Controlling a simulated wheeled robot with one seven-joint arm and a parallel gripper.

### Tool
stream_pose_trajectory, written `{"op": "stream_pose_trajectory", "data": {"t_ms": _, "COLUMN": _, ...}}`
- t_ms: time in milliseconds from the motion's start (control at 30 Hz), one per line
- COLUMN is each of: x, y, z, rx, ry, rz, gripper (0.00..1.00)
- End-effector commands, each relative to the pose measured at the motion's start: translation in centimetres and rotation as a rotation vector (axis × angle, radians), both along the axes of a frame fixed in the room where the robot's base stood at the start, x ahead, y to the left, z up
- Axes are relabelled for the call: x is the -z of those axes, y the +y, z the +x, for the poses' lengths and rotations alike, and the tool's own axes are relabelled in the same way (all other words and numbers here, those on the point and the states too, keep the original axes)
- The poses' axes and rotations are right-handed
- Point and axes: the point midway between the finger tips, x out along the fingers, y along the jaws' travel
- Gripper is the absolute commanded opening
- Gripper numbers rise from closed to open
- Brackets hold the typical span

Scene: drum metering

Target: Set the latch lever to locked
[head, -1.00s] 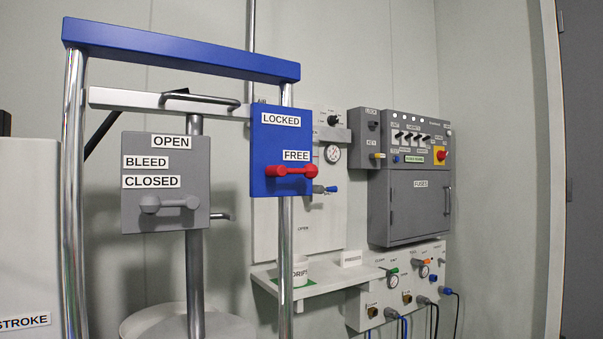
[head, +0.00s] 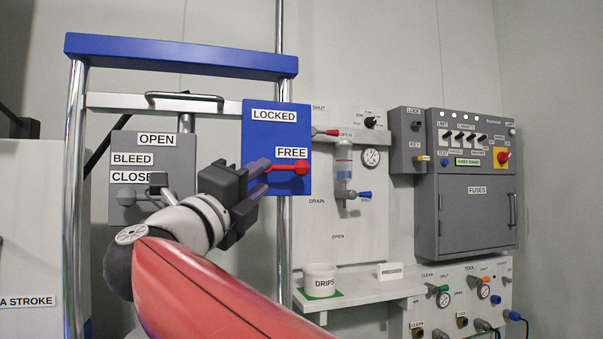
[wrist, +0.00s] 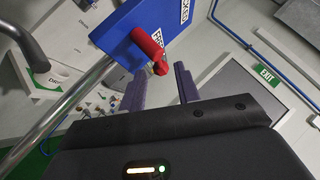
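The red latch lever (head: 288,168) sits on the blue plate (head: 262,135) marked LOCKED above and FREE below. It lies level, its knob to the right under the FREE label. My gripper (head: 262,178) is in front of the plate's lower left and hides the lever's pivot end in the head view. In the wrist view the fingers of my gripper (wrist: 159,80) are apart with nothing clamped. The lever (wrist: 149,46) shows just beyond the fingertips, its end lying across the gap between them. Whether a finger touches it I cannot tell.
A grey BLEED plate (head: 150,150) with its own lever stands left of my gripper, partly hidden by my arm. Chrome posts (head: 74,200) hold the blue crossbar (head: 180,55). The drips cup (head: 320,280) stands on a shelf to the right.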

Motion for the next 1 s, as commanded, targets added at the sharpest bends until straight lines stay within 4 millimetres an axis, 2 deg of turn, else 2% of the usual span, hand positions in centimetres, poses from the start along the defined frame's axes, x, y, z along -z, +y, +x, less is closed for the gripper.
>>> {"op": "stream_pose_trajectory", "data": {"t_ms": 167, "x": 0.3, "y": -0.2, "z": 0.1, "rx": 0.025, "ry": 0.009, "rz": 0.061, "gripper": 0.32}}
{"op": "stream_pose_trajectory", "data": {"t_ms": 633, "x": -2.3, "y": -3.6, "z": 5.1, "rx": 0.026, "ry": 0.008, "rz": 0.057, "gripper": 0.32}}
{"op": "stream_pose_trajectory", "data": {"t_ms": 1000, "x": -2.5, "y": -4.1, "z": 5.7, "rx": 0.024, "ry": 0.008, "rz": 0.056, "gripper": 0.32}}
